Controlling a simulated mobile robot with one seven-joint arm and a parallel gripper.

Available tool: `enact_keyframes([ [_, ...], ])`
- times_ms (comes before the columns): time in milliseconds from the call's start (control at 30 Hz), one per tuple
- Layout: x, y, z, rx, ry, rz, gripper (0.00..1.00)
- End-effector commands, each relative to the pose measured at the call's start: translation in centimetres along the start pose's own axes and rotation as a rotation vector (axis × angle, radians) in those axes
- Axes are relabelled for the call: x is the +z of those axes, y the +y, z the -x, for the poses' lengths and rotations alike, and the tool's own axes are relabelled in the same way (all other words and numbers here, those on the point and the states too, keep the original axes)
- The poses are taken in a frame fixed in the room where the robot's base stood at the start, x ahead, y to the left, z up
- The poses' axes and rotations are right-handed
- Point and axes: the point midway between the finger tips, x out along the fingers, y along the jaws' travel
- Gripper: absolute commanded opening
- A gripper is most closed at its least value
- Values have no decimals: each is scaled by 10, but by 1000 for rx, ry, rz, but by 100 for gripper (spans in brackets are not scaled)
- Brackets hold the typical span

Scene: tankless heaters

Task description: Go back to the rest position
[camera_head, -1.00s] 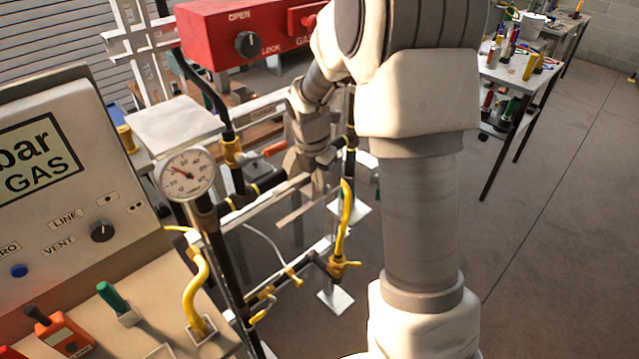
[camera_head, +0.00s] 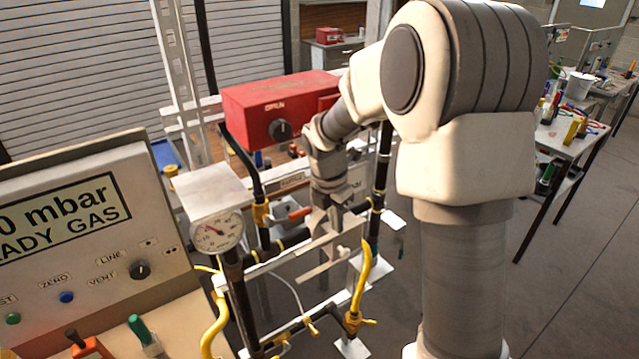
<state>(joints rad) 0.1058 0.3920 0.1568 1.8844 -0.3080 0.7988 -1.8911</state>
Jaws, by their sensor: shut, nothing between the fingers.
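My arm rises at the right of the head view and bends over to the left. My gripper (camera_head: 334,226) points down at the middle of the picture, in front of the pipe frame. Its fingers look shut, with nothing seen between them. The fingertips are small and overlap the pipes and a pale bar behind, so I cannot tell whether they touch anything.
A control panel (camera_head: 85,225) is at left. A cluttered table (camera_head: 560,137) stands at right; floor (camera_head: 585,270) before it is clear.

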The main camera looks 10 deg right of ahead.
Motion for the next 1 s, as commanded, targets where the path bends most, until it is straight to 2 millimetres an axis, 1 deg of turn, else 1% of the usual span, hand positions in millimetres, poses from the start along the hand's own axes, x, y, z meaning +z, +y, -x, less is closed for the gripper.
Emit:
enact_keyframes([
  [133,-1,-2,6,6,-4,-33,0],
  [167,-2,-4,9,10,-6,-55,0],
  [267,-4,-13,28,31,-18,-178,0],
  [400,-15,-37,65,81,-27,-452,0],
  [600,-36,-76,108,163,-4,-873,0],
  [800,-62,-116,138,244,68,-1289,0],
  [1000,-92,-156,153,309,193,-1693,0],
])
